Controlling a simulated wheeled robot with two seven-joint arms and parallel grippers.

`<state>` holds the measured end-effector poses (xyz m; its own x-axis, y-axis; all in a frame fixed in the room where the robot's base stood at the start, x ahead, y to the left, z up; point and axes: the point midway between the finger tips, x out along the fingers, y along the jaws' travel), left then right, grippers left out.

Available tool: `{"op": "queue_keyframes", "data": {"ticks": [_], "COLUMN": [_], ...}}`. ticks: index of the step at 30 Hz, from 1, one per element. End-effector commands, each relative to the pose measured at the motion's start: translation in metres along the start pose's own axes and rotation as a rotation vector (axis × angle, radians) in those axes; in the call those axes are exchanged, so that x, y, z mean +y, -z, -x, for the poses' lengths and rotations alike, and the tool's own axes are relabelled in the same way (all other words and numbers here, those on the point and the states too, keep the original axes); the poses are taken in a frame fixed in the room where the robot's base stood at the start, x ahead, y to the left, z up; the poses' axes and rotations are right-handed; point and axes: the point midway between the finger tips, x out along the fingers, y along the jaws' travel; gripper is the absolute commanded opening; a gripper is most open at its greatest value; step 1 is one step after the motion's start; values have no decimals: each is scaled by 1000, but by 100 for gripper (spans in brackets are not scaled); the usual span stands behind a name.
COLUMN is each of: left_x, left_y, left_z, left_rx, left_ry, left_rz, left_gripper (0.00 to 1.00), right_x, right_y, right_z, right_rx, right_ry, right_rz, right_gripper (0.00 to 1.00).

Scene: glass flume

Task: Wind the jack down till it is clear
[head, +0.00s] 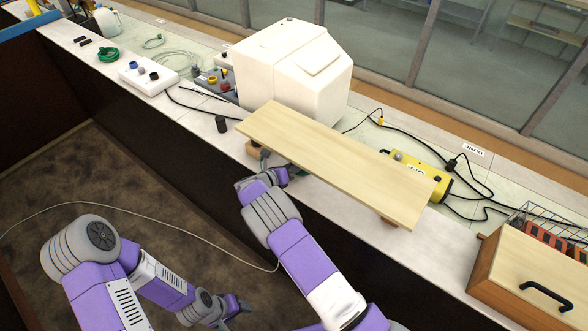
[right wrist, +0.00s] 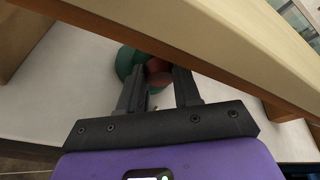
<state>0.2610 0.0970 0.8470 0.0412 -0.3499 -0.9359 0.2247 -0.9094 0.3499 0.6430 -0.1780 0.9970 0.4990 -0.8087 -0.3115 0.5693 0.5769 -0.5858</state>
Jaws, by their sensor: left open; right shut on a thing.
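The plank (head: 335,160) lies along the bench, raised on wooden blocks; its underside and edge (right wrist: 200,60) cross the right wrist view. Under it is the jack, with a green rounded part (right wrist: 124,62) and a reddish part (right wrist: 157,68). My right gripper (right wrist: 158,88) reaches under the plank's front edge, with its fingers on either side of the reddish part, shut on it. In the head view the right gripper (head: 284,174) is partly hidden by the plank, as is the jack. Whether the jack touches the plank is hidden. My left gripper (head: 237,306) is open, low in front of the bench.
A wooden block (head: 254,149) shows under the plank's left end. A white housing (head: 290,65) stands behind, a yellow case (head: 418,172) with black cables to its right. A wooden box (head: 530,280) with a black handle is at right. A thin cable (head: 170,222) crosses the left arm's space.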

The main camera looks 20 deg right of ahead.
Motion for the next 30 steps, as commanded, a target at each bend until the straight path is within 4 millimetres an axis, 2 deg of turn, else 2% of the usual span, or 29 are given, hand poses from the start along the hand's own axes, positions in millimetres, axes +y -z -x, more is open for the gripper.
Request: {"op": "queue_keyframes", "data": {"ticks": [15, 30], "left_x": [-11, -14], "left_y": [1, 2], "left_z": [-31, -38], "left_rx": [0, 0], "left_ry": [0, 0], "left_rz": [0, 0], "left_gripper": [58, 58], "right_x": [6, 5], "right_y": [1, -1], "right_z": [0, 0], "right_rx": [-5, -6], "right_ry": [157, 207], "right_rz": [381, 501], "right_gripper": [2, 2]}}
